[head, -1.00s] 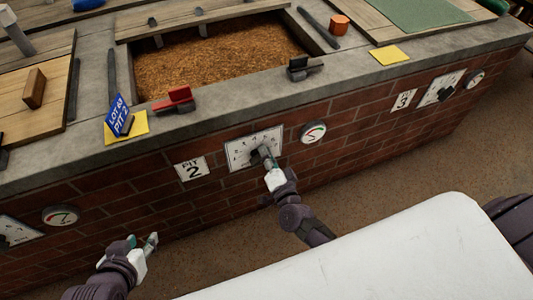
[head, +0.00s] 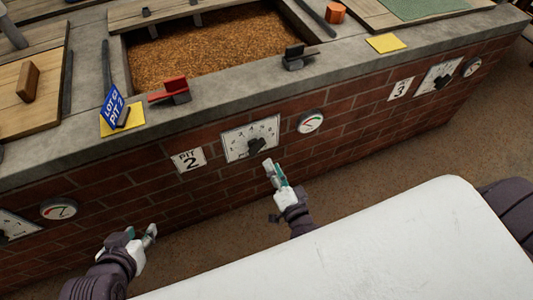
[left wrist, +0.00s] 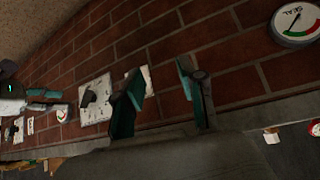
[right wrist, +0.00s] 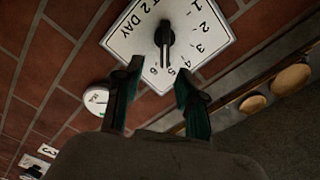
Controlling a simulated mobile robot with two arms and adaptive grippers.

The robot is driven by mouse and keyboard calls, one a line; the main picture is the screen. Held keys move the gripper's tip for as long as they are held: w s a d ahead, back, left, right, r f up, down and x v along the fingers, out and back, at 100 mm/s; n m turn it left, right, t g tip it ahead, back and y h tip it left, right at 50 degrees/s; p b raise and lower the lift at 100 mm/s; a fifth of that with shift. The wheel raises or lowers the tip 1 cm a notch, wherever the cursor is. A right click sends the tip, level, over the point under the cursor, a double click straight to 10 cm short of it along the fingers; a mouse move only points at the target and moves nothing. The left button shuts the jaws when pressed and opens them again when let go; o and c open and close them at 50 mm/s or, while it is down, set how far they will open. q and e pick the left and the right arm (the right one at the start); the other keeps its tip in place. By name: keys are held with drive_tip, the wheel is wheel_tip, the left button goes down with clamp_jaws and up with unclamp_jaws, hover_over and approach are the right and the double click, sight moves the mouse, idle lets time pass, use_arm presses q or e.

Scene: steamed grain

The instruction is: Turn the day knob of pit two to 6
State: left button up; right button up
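The pit two day knob (head: 256,147) is a dark bar on a white numbered dial plate (head: 232,147) on the brick wall, beside the PIT 2 sign (head: 188,160). In the right wrist view the knob (right wrist: 165,45) has one end toward the 5 and 6 marks; I cannot tell which exactly. My right gripper (head: 269,165) is open and empty, just below and apart from the knob; its two fingers (right wrist: 157,92) stand apart. My left gripper (head: 141,234) is open and empty, low at the left by the wall; its fingers (left wrist: 160,90) are apart.
A round gauge (head: 310,121) is right of the dial. The pit ledge above holds a red clip-like object (head: 169,93), a black one (head: 295,57) and a blue sign (head: 114,106). Pit three's dial (head: 441,76) is further right. Open floor lies before the wall.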

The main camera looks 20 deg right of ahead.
drive_tip(key=shift+s, duration=1.75)
use_arm(q)
drive_tip(key=shift+w, duration=0.1)
